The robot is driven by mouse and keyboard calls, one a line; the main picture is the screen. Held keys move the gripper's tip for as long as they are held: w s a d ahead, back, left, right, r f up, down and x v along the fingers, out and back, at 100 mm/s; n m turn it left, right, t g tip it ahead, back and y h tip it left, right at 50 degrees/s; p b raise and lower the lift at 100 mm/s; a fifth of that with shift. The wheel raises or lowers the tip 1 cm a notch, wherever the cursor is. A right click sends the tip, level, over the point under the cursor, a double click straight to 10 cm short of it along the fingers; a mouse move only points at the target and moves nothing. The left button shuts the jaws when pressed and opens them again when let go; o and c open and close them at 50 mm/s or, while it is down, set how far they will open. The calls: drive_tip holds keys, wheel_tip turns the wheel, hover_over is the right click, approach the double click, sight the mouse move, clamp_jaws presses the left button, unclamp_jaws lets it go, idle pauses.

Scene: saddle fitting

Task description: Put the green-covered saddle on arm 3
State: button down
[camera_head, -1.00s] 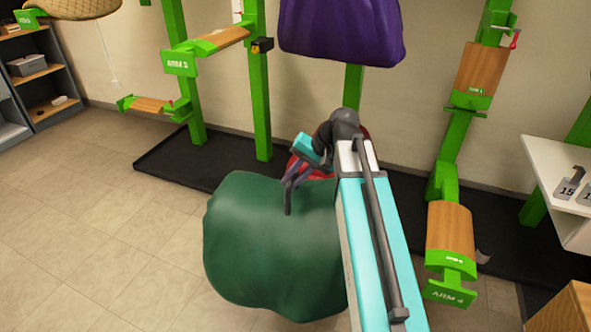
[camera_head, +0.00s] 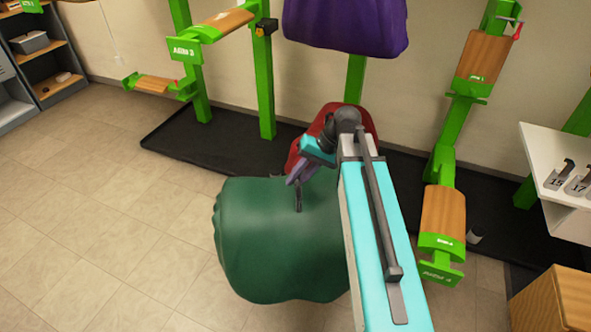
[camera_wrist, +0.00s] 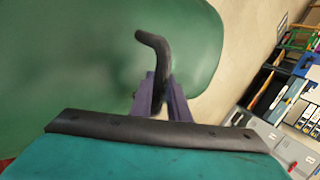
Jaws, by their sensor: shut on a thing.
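The green-covered saddle (camera_head: 275,245) hangs from my gripper (camera_head: 297,190) in the middle of the head view, in front of the rack and clear of it. In the wrist view, the purple fingers of my gripper (camera_wrist: 165,98) are shut at a dark bent handle (camera_wrist: 153,45) against the green cover (camera_wrist: 75,60). Arm 3 (camera_head: 220,25) is a wooden-topped green arm at the upper left of the head view. Its top looks empty, and the saddle is to the right of and below it in the picture. My arm hides the saddle's right side.
A purple-covered saddle (camera_head: 345,25) hangs at the top centre. A red thing (camera_head: 312,145) shows behind my gripper. Arm 4 (camera_head: 443,220) is empty at the right. A lower arm (camera_head: 153,84) sits left of arm 3. The floor (camera_head: 110,210) at left is clear.

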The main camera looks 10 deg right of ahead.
drive_tip(key=shift+s+a+r+n+g+p, duration=0.15)
drive_tip(key=shift+s+n+p, duration=0.3)
drive_tip(key=shift+p, duration=0.5)
drive_tip(key=shift+s+d+r+n+g+p, duration=0.2)
drive_tip(key=shift+s+p, duration=0.3)
drive_tip(key=shift+p, duration=0.45)
drive_tip(key=shift+s+f, duration=0.1)
drive_tip(key=shift+s+a, duration=0.1)
drive_tip(key=shift+a, duration=0.15)
